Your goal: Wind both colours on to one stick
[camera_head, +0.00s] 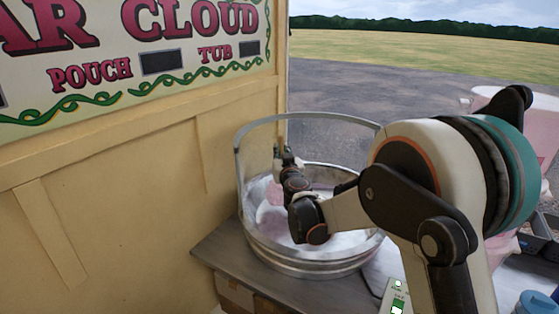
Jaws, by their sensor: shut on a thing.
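A round metal floss bowl (312,267) with a clear raised guard stands on the counter. Whitish and pink floss (270,205) shows inside, towards the left; whether it is on a stick or against the bowl wall I cannot tell. My gripper (281,160) is over the bowl's left part, within the guard. It is shut on a thin, pale upright thing, probably the stick, small and partly hidden by the gripper. My arm covers the bowl's right side. A second floss colour cannot be made out.
The cream stall wall with its painted sign (150,60) is close on the left. A control box (396,298) with green lights stands front right of the bowl. Pink bagged things (503,246), a dark crate (538,243) and a blue item (536,303) are at right.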

